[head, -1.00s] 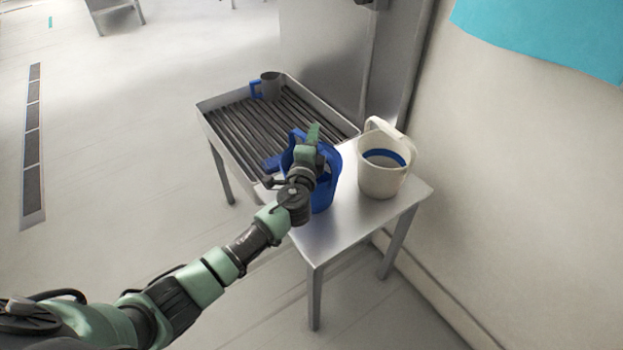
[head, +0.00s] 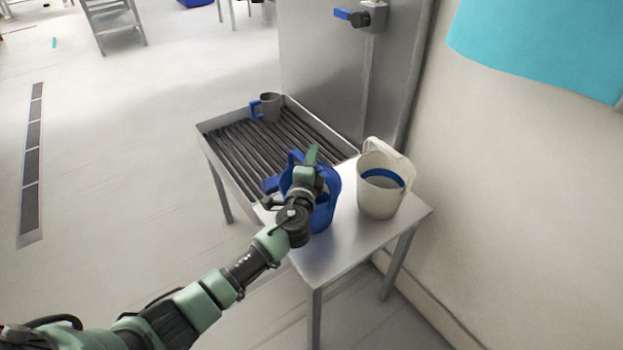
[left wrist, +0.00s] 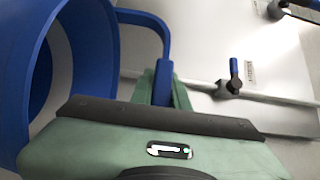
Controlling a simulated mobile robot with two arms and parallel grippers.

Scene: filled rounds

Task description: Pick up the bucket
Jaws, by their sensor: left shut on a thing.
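A blue bucket (head: 327,208) is on the metal table, at the near end of the slatted tray. My left gripper (head: 311,160) is over it and shut on its raised blue handle; the arm hides part of the bucket. In the left wrist view the bucket's wall (left wrist: 85,60) fills the left side, and its handle (left wrist: 152,22) runs between my green fingers (left wrist: 162,88). A white bucket (head: 382,198) with a blue band inside stands to the right, apart from the blue one. My right gripper is not in view.
The metal table (head: 345,245) has a slatted tray section (head: 235,160) with a grey jug (head: 268,106) with a blue handle at the back. A metal cabinet (head: 320,70) stands behind, a wall at right.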

